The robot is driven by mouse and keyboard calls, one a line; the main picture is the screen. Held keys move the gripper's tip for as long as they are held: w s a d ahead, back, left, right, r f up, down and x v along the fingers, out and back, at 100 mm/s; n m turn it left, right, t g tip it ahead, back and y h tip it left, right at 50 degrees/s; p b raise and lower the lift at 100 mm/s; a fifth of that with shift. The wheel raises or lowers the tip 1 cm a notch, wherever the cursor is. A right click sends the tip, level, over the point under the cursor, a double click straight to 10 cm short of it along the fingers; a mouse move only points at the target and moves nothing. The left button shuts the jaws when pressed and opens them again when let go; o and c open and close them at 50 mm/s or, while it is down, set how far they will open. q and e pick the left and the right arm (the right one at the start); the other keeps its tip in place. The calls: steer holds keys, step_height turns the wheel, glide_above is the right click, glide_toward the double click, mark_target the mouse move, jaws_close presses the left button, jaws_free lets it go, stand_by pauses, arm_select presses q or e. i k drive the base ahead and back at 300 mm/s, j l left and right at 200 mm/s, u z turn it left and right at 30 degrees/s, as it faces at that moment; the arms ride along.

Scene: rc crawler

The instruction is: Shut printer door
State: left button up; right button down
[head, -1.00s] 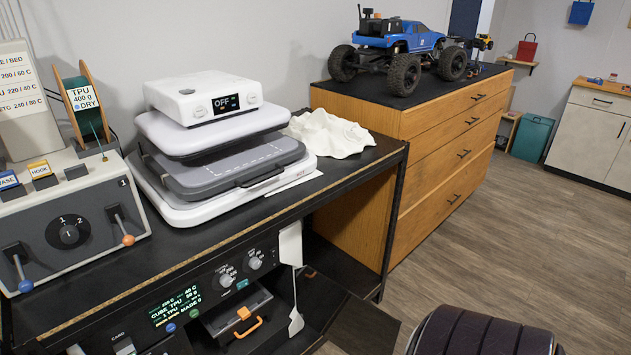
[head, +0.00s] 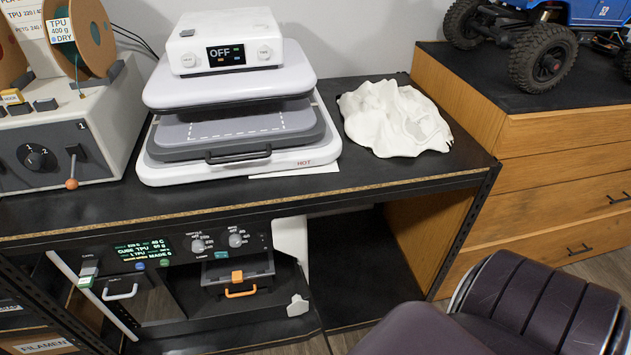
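The printer sits under the workbench, with a lit screen (head: 143,250) and two knobs on its dark front panel. Its front is open: inside I see a dark tray with an orange handle (head: 241,292). A dark panel edge with a white tab (head: 298,306) stands out at the right of the opening. It looks like the door swung outward, but it is nearly edge-on and dark, so its exact angle is unclear. Neither my left nor my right gripper shows in the head view.
A heat press (head: 235,110) and a white cloth (head: 395,117) sit on the workbench (head: 370,188). A control box (head: 75,145) is at the left. A dark purple padded seat (head: 530,300) stands close at the lower right. A wooden drawer unit (head: 570,185) carries a blue truck.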

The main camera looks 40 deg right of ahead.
mark_target(321, 345)
steer(key=k+l, duration=0.1)
steer(key=l, duration=0.25)
steer(key=k+l, duration=0.1)
steer(key=l, duration=0.3)
steer(key=k+l, duration=0.15)
steer(key=l, duration=0.2)
steer(key=k+l, duration=0.1)
steer(key=l, duration=0.3)
steer(key=k+u, duration=0.2)
